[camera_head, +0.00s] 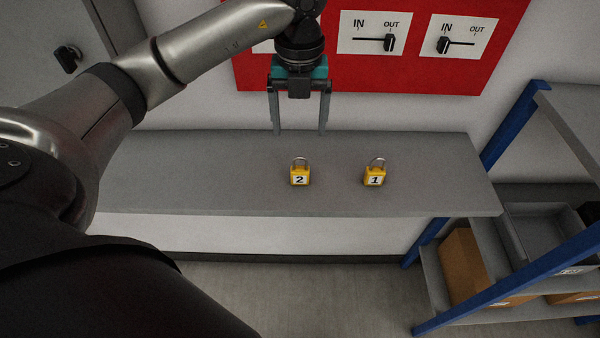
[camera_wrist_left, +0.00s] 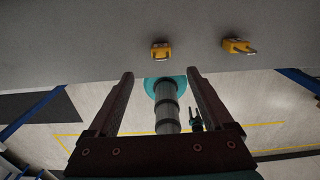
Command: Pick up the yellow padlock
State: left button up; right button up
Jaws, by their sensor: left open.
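Two yellow padlocks stand on a grey shelf (camera_head: 230,190). The one marked 2 (camera_head: 300,178) is near the shelf's middle, and the one marked 1 (camera_head: 374,178) is to its right. Both have silver shackles. My left gripper (camera_head: 300,132) is open and empty, fingers pointing down, above and behind padlock 2 and apart from both. In the left wrist view, two yellow padlocks show beyond the open fingers (camera_wrist_left: 160,78), one near the middle (camera_wrist_left: 160,50) and one to the right (camera_wrist_left: 236,46).
A red panel (camera_head: 420,75) with IN/OUT switches (camera_head: 389,43) is on the wall behind the shelf. A blue-framed rack (camera_head: 530,108) with cardboard boxes (camera_head: 464,262) stands at the right. The shelf left of the padlocks is bare.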

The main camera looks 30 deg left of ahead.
aim_at(300, 168)
pick_arm(q)
notch_tip(300, 168, down, 14)
jog(key=shift+s+d+r, duration=0.1)
jog(key=shift+d+r, duration=0.05)
grip_shut()
dwell(0.9)
